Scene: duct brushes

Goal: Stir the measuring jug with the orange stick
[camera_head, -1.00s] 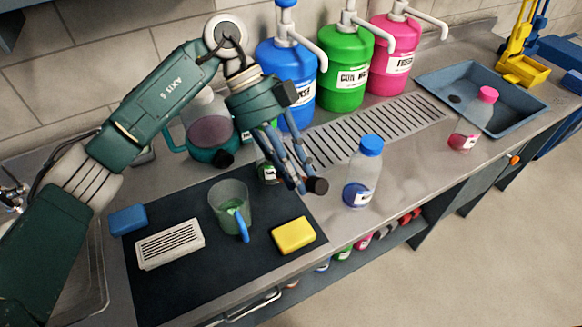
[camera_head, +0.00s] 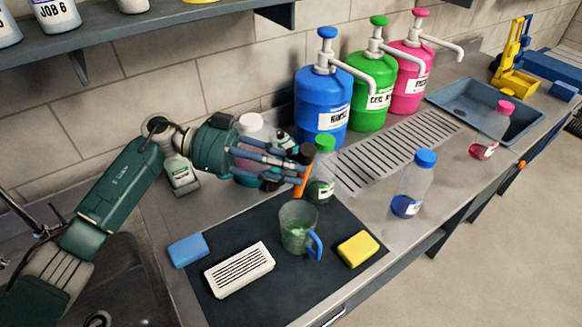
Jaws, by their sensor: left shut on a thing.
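The measuring jug (camera_head: 290,238) is clear with a blue handle and holds some green liquid. It stands upright on the dark mat (camera_head: 285,289). My left gripper (camera_head: 300,158) comes in from the left, behind and above the jug. It is shut on the orange stick (camera_head: 301,186), whose visible part hangs down from the fingertips. In the picture the stick's lower end is just above the jug's rim; I cannot tell its exact height or depth. The rest of the stick is hidden by the fingers. My right gripper is not in view.
A green-capped bottle (camera_head: 323,185) stands close to the right of the stick. A blue-capped bottle (camera_head: 411,188) is farther right. A blue sponge (camera_head: 188,250), white slotted block (camera_head: 239,269) and yellow sponge (camera_head: 358,249) surround the jug. Pump canisters (camera_head: 320,100) stand behind.

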